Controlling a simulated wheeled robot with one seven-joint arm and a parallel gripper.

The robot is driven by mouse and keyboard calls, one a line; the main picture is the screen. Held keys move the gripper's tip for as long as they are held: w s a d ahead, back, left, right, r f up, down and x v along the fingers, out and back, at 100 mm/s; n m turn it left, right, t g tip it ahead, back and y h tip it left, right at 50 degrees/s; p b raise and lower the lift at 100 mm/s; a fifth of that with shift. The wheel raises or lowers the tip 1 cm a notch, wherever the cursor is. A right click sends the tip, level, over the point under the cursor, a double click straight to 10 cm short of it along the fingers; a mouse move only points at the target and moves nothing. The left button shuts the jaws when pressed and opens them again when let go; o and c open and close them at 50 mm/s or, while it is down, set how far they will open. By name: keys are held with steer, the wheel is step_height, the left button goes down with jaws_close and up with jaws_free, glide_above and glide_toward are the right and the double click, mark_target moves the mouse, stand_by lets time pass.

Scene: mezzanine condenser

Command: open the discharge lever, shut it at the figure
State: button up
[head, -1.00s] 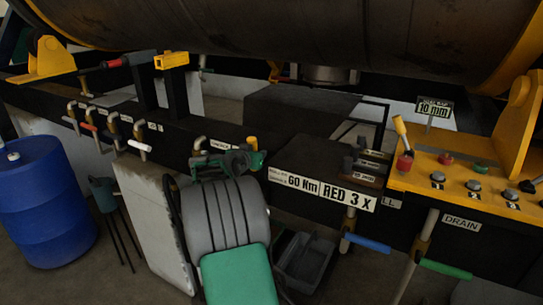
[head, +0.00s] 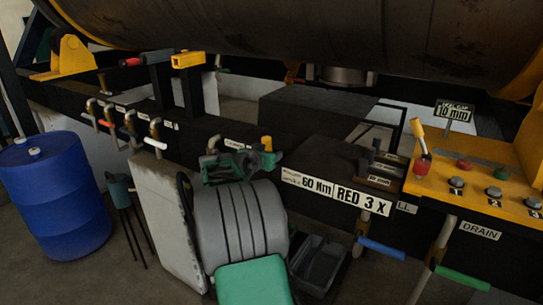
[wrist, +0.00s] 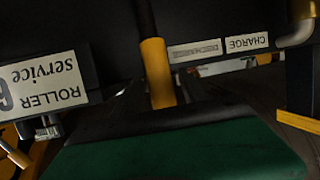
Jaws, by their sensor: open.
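My gripper (head: 238,166) is at the end of my grey and green arm, in front of the dark frame. It is open; its fingers are hard to make out. A yellow grip (head: 266,143) shows just beyond it. In the wrist view a yellow cylinder (wrist: 157,72) on a dark rod stands ahead; whether the jaws surround it, I cannot tell. A label reading CHARGE (wrist: 246,43) is beside a pale pipe (wrist: 298,36). No label reading DISCHARGE is legible. A sign with a figure, 10 mm (head: 452,112), stands above the yellow panel.
The yellow panel (head: 480,185) carries buttons and a yellow-gripped lever. Blue (head: 381,249) and green (head: 462,278) handles hang below, the green by DRAIN. Several small levers line the left frame. A blue barrel (head: 55,195) stands left. A large drum (head: 330,35) hangs overhead.

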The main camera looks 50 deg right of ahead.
steer(key=b+v, duration=0.1)
steer(key=v, duration=0.5)
